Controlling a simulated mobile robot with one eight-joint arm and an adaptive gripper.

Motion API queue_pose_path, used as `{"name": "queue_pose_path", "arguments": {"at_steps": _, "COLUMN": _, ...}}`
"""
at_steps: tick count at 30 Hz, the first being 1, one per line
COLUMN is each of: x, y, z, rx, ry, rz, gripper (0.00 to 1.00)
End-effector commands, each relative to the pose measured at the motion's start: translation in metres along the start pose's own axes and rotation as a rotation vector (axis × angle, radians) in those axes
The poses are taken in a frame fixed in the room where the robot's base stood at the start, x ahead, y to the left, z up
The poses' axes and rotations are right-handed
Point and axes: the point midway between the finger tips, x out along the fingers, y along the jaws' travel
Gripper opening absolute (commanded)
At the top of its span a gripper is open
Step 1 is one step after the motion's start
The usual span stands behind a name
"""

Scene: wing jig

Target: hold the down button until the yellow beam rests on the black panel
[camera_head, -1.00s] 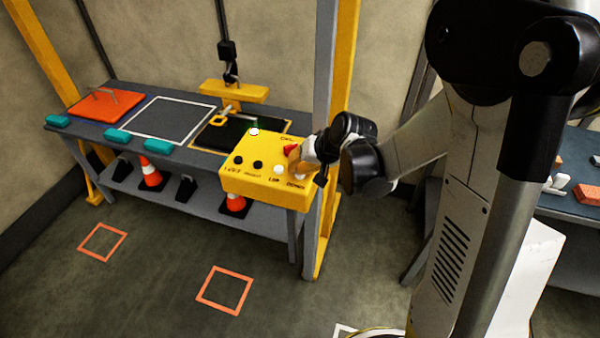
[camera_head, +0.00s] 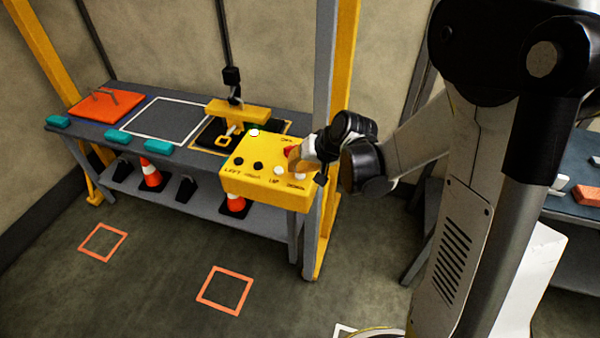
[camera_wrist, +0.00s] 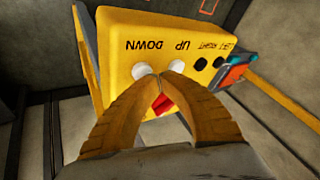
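The yellow beam (camera_head: 238,110) hangs from a dark hoist hook over the black panel (camera_head: 208,136) on the bench. A small yellow square frame (camera_head: 222,142) shows below the beam, against the panel. I cannot tell whether the beam touches the panel. The yellow control box (camera_head: 262,186) stands in front, with the red button (camera_head: 290,150) and white and black buttons. My gripper (camera_wrist: 157,76) is shut and empty, its brown fingertips together at the box face. They overlap the lower right edge of the white down button (camera_wrist: 142,70); contact is unclear. The white up button (camera_wrist: 177,66) is beside them.
A grey bench (camera_head: 175,98) holds an orange panel with a handle (camera_head: 105,103), a white outlined square and teal blocks (camera_head: 158,146). Cones (camera_head: 151,172) stand on its lower shelf. A yellow and grey post (camera_head: 338,100) rises close behind my gripper.

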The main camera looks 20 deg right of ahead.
Motion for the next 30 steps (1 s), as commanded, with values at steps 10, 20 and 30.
{"name": "queue_pose_path", "arguments": {"at_steps": 10, "x": -0.007, "y": -0.004, "z": -0.004, "rx": 0.0, "ry": 0.0, "rz": 0.0, "gripper": 0.0}}
{"name": "queue_pose_path", "arguments": {"at_steps": 20, "x": -0.017, "y": -0.009, "z": -0.009, "rx": 0.0, "ry": 0.0, "rz": 0.0, "gripper": 0.0}}
{"name": "queue_pose_path", "arguments": {"at_steps": 30, "x": -0.044, "y": -0.024, "z": -0.024, "rx": 0.0, "ry": 0.0, "rz": 0.0, "gripper": 0.0}}
